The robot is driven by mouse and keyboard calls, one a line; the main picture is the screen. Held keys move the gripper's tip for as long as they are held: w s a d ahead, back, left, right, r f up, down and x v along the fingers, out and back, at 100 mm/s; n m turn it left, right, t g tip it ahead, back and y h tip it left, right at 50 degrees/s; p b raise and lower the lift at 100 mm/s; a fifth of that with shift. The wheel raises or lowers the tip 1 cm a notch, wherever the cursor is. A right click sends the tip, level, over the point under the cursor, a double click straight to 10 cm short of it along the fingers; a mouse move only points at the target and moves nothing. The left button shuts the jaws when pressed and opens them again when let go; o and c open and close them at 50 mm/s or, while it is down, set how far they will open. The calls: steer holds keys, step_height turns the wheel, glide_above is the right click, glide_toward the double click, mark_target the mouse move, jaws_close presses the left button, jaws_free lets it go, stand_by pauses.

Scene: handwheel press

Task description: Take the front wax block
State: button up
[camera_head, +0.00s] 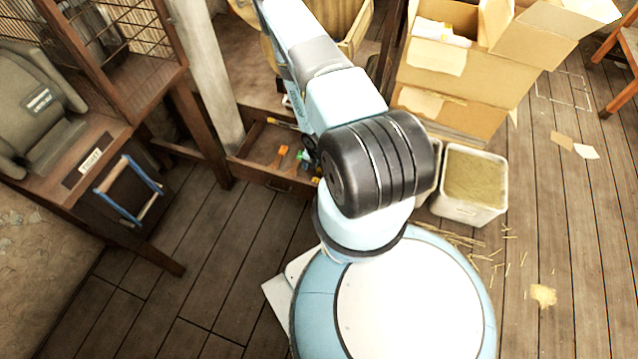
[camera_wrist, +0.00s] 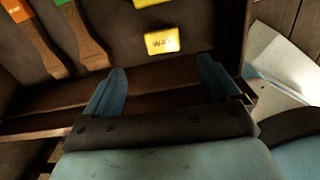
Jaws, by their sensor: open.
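The front wax block (camera_wrist: 162,41) is a small yellow block marked WAX, lying in the open drawer (camera_head: 262,178). A second yellow block (camera_wrist: 150,3) shows behind it, cut by the top edge of the wrist view. My gripper (camera_wrist: 162,67) is open and empty. In the wrist view its two blue fingers stand left and right, with the front wax block ahead of the gap and apart from both. In the head view my arm hides the gripper and part of the drawer; a bit of yellow (camera_head: 316,180) shows beside the arm.
The drawer's front wall (camera_wrist: 50,124) runs under my fingers. A white bin (camera_head: 470,212) and cardboard boxes (camera_head: 462,80) stand to the right. The floor at left is clear.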

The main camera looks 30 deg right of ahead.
mark_target(317, 181)
step_height(317, 181, down, 6)
steer(key=shift+r, duration=0.15)
steer(key=shift+d+f, duration=0.2)
steer(key=shift+f, duration=2.4)
steer(key=shift+c, duration=0.3)
steer(key=c, duration=1)
steer(key=shift+r, duration=0.15)
